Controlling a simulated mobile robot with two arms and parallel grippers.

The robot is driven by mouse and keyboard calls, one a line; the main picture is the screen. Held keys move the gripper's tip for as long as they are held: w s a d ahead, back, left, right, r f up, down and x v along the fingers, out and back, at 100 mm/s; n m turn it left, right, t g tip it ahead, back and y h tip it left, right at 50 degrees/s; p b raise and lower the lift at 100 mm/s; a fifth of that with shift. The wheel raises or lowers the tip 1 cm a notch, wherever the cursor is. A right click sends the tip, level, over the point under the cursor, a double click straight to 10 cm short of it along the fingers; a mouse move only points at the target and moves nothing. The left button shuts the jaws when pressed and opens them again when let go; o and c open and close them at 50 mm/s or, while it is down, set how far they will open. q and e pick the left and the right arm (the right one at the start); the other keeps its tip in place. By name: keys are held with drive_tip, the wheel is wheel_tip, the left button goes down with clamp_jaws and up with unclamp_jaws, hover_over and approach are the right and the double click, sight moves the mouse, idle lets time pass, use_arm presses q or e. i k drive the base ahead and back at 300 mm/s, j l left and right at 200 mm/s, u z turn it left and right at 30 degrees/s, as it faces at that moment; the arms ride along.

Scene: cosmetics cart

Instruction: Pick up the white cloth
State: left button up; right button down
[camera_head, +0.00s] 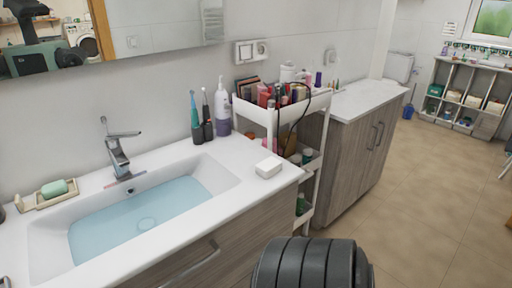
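A small white block-shaped thing (268,167) with rounded edges lies on the right front corner of the sink counter. It may be the white cloth folded up, but it is too small to be sure. No other white cloth stands out in this view. Neither of my grippers shows. A dark ribbed part at the bottom middle appears to be my own arm, with no fingers visible on it.
The sink basin (205,185) holds bluish water, with a faucet (117,160) behind it. Toothbrushes and a pump bottle (222,108) stand behind the white thing. A filled white cart (322,103) stands to the right, before a cabinet (345,160). Floor (430,190) at right is clear.

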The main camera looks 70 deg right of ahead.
sight(266, 169)
drive_tip(key=z, duration=2.35)
